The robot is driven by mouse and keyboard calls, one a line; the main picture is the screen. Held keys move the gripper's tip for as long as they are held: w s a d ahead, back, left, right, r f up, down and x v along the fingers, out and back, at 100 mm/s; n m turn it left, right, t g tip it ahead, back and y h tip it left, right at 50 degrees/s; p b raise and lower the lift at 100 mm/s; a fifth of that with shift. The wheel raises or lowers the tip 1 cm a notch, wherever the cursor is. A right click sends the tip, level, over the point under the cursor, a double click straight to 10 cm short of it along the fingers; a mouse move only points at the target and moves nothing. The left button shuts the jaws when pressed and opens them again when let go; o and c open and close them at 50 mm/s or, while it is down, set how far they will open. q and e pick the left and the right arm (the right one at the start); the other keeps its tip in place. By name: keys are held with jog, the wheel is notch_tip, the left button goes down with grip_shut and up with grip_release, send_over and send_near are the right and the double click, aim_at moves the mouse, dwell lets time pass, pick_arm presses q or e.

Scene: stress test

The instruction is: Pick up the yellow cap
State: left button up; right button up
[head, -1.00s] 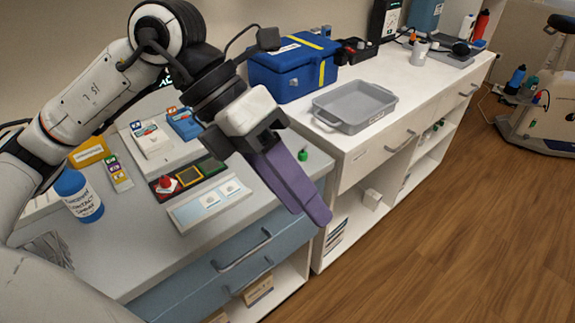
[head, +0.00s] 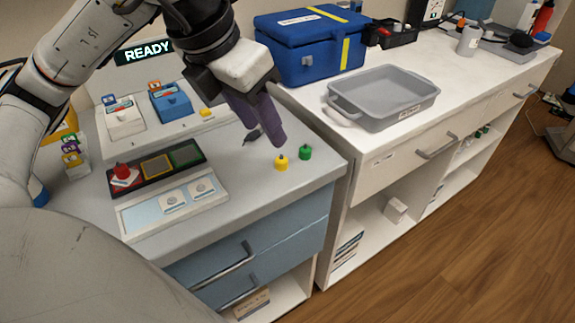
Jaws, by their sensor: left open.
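The yellow cap (head: 281,163) stands on the grey counter near its right end, small and round with a knob on top. A green cap (head: 305,152) stands close beside it on the right. My left gripper (head: 268,138) has purple fingers and is above the counter, just up and left of the yellow cap in the head view. It is open, and nothing shows between its fingers. A small dark object (head: 253,137) shows beside the fingers; I cannot tell what it is. My right gripper is not in view.
A grey tray (head: 381,97) and a blue box (head: 308,45) stand on the higher white counter at right.

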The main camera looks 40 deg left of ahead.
aim_at(281, 159)
pick_arm(q)
jog(key=x, duration=0.9)
jog(key=shift+s+d+b, duration=0.15)
jog(key=shift+b, duration=0.2)
jog(key=c, duration=0.9)
